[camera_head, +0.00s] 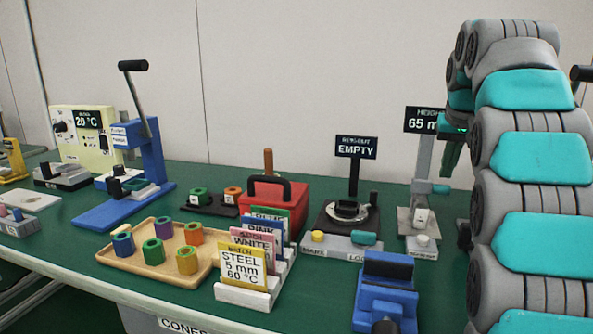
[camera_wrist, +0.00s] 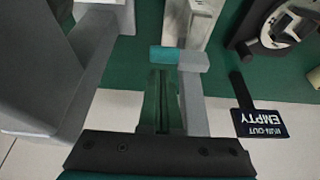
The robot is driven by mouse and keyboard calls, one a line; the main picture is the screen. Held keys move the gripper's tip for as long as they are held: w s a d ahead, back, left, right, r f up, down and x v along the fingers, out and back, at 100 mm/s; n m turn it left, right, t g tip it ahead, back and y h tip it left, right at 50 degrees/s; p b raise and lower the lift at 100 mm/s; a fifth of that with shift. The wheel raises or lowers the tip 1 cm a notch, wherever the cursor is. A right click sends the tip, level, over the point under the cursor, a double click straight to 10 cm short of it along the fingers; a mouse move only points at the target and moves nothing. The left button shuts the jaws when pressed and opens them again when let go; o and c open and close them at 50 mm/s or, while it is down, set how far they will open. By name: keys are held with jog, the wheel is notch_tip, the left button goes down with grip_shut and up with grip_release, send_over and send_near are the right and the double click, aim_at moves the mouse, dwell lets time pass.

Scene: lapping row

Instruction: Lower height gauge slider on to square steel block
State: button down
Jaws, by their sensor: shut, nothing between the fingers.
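The height gauge (camera_head: 422,165) stands at the back right, with a grey column and a sign reading "65 m…", partly covered by my arm. Its slider (camera_head: 421,187) is on the column with a teal knob (camera_head: 440,188) to the right; the knob also shows in the wrist view (camera_wrist: 163,54). A light square block (camera_head: 421,217) sits on the gauge's base below the slider, with a visible gap between them. My gripper (camera_head: 446,172) is shut and empty, its dark green fingers pointing down just above the knob. In the wrist view its fingertips (camera_wrist: 161,73) are at the knob; contact is unclear.
A dial device (camera_head: 347,212) with an "EMPTY" sign (camera_head: 356,147) stands left of the gauge. A blue fixture (camera_head: 386,285) is in front. A card rack (camera_head: 245,296), red box (camera_head: 273,203) and wooden tray (camera_head: 150,272) lie further left.

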aim_at(444, 187)
jog(key=shift+f+b, duration=0.45)
jog(key=shift+f, duration=0.35)
dwell(1.4)
jog(key=shift+r, duration=0.1)
jog(key=shift+r+p, duration=2.1)
jog(key=shift+r, duration=0.85)
